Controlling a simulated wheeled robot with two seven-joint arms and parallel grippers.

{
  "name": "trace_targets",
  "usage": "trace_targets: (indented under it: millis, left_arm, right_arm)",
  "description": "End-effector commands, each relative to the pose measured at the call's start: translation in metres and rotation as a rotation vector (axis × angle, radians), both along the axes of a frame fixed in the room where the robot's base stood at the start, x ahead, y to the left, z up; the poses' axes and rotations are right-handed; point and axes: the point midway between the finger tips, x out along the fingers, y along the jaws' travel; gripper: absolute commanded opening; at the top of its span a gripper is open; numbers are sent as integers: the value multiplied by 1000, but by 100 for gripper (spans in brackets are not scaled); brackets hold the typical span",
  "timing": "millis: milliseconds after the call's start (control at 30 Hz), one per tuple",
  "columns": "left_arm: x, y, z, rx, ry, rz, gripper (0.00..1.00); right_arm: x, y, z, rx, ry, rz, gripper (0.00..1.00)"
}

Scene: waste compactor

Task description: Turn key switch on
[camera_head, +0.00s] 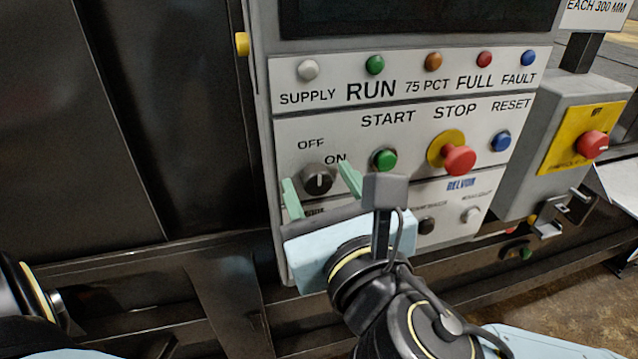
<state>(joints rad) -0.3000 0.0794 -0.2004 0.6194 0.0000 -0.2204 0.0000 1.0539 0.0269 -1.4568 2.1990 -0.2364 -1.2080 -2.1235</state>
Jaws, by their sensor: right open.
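The key switch (318,179) is a round dark knob with a pale upright mark, below the OFF and ON labels on the light grey control panel (400,116). The mark points nearly straight up, between the two labels. My right gripper (320,181) is open, with one pale green finger to the left of the knob and one to its upper right. I cannot tell whether the fingers touch the knob. The gripper's body hides part of the panel below the switch. My left arm shows only in part at the lower left edge; its gripper is out of view.
The green START button (384,160) sits just right of the upper right finger. A red STOP button (459,160) on a yellow ring and a blue RESET button (501,141) are further right. A grey box with a red button (592,145) stands at the right.

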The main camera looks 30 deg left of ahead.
Motion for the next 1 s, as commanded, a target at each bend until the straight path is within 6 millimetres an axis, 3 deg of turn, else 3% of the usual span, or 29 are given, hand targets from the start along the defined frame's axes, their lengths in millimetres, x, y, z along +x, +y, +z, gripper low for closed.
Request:
trace_targets:
  millis: [200, 533, 1000]
  left_arm:
    - [0, 0, 0, 0, -1, 1, 0]
    - [1, 0, 0, 0, -2, 1, 0]
    - [1, 0, 1, 0, -2, 1, 0]
  right_arm:
    - [0, 1, 0, 1, -1, 1, 52]
    - [0, 0, 0, 1, 0, 2, 9]
    - [0, 0, 0, 74, 87, 2, 8]
